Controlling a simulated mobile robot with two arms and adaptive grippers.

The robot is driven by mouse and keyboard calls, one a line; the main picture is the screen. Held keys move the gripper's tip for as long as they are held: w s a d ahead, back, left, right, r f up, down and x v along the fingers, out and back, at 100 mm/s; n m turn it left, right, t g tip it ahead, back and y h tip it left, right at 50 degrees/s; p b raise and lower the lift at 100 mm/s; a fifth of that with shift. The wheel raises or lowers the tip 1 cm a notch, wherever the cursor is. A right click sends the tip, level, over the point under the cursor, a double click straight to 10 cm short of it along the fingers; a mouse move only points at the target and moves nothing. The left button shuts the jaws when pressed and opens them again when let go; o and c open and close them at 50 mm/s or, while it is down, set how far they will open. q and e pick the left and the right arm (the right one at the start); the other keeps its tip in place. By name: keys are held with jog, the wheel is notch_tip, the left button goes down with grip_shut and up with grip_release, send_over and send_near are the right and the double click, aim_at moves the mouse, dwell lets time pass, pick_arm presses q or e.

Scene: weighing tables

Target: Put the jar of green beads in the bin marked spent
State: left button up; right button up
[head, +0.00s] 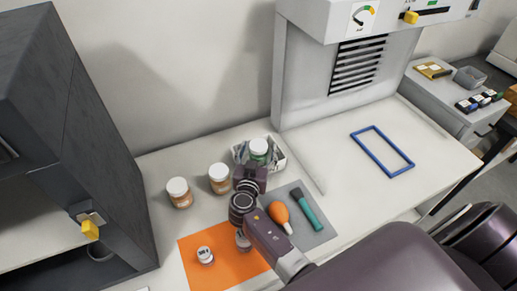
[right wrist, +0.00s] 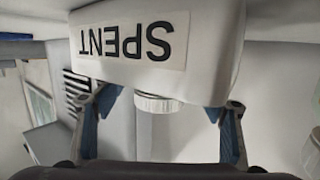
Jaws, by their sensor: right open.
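The jar of green beads (head: 258,147), with a white lid and green showing below it, is in the white bin (head: 279,164) at the back of the table. In the right wrist view the bin's front is upside down and reads SPENT (right wrist: 127,40). The jar's white ribbed lid (right wrist: 155,103) shows past the bin's rim, between my finger tips and apart from them. My right gripper (head: 249,178) is open and empty at the bin's near side; its fingers (right wrist: 163,108) are spread wide. The jar's lower part is hidden by the bin. My left gripper is not in view.
Two white-lidded jars (head: 179,193) (head: 219,178) stand left of the bin. A grey mat holds an orange bulb (head: 279,213) and a teal-handled tool (head: 306,210). A blue frame (head: 382,150) lies right; a dark cabinet (head: 95,130) stands left.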

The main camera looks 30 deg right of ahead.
aim_at(257, 155)
jog(key=b+v, duration=0.3)
jog(key=v, duration=0.3)
jog(key=shift+s+a, duration=0.3)
jog(key=shift+s+a+r, duration=0.15)
jog(key=shift+s+a, duration=0.05)
jog(key=shift+s, duration=0.05)
jog(key=shift+r, duration=0.1)
